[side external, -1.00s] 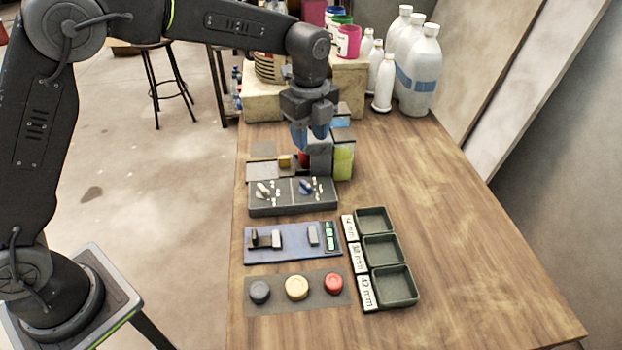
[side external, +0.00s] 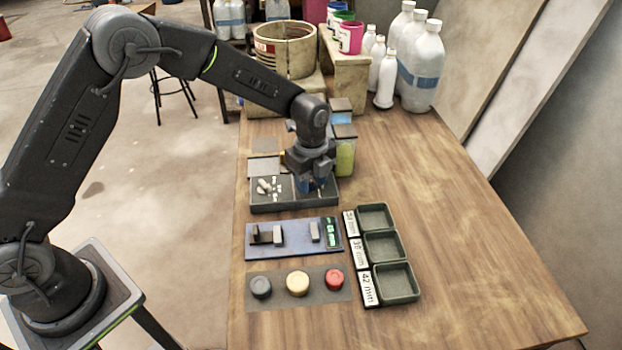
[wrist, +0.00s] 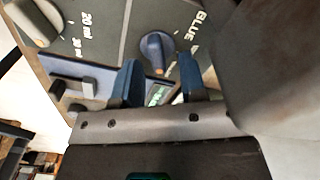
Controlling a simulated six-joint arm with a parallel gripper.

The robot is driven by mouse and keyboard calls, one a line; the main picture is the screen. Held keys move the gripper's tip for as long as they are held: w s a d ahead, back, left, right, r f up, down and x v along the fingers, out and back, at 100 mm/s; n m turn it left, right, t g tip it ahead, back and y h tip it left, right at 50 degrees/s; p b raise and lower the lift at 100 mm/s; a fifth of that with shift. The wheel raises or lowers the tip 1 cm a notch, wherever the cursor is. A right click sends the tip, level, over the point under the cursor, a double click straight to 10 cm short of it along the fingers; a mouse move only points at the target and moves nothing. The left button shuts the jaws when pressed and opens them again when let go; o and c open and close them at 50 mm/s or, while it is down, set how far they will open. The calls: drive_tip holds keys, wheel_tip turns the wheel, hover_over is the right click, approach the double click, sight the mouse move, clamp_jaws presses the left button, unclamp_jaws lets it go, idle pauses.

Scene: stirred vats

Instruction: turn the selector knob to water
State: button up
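The selector knob (wrist: 156,50) is dark blue with a tan mark at its near end. It sits on the grey panel (wrist: 110,28), beside the printed word "BLUE"; no "water" label is readable. In the wrist view my gripper (wrist: 160,62) is open, with one blue finger on either side of the knob and gaps visible to both. In the side view my gripper (side external: 313,186) is low over the right half of the panel (side external: 290,208) and hides the knob.
A pale knob (wrist: 35,20) with ml labels is on the panel's left half. Small containers (side external: 344,155) stand just behind my gripper. The table's right side is clear.

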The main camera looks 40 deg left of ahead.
sight(312, 182)
drive_tip(key=shift+c, duration=0.4)
clamp_jaws()
drive_tip(key=shift+w+n, duration=0.2)
drive_tip(key=shift+n, duration=1.3)
drive_tip(key=shift+o, duration=0.4)
unclamp_jaws()
wheel_tip(312, 182, up, 14)
